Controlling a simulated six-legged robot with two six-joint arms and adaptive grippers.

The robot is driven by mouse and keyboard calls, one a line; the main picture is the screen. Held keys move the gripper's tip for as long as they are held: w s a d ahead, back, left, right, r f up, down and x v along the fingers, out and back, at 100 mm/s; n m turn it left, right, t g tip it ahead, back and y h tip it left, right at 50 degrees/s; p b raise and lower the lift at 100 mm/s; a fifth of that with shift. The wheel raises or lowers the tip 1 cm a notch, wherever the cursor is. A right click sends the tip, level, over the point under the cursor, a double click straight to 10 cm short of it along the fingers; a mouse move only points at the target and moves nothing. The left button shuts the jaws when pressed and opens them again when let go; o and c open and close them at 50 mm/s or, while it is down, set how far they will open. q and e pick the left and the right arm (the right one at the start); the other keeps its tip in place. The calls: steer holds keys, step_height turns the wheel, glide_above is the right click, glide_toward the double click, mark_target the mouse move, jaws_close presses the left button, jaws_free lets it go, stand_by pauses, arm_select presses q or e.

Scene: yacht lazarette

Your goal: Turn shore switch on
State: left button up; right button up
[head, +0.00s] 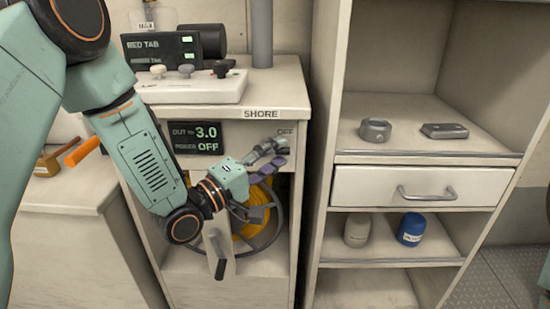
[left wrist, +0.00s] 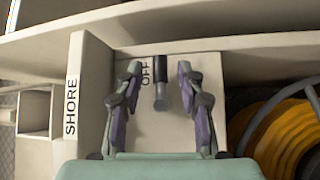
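The shore switch (left wrist: 160,97) is a short grey and black lever on a pale panel. In the left wrist view it stands beside the word OFF, between my left fingers, with gaps on both sides. My left gripper (left wrist: 159,72) is open around it, its purple-padded fingers apart. In the head view this gripper (head: 273,178) is at the upper right of the cabinet front, below the SHORE label (head: 262,114), and the switch is largely hidden by the fingers. A display (head: 196,138) beside it reads 3.0 and OFF. My right gripper is not in view.
An orange coiled cable (head: 246,228) on a reel is behind and below my left gripper. A shelf unit with a drawer (head: 421,187) stands to the right. A panel with knobs (head: 190,86) is on top.

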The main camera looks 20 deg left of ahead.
arm_select(q)
steer(key=shift+w+d, duration=0.2)
steer(key=shift+w, duration=0.05)
steer(key=shift+c, duration=0.2)
jaws_close()
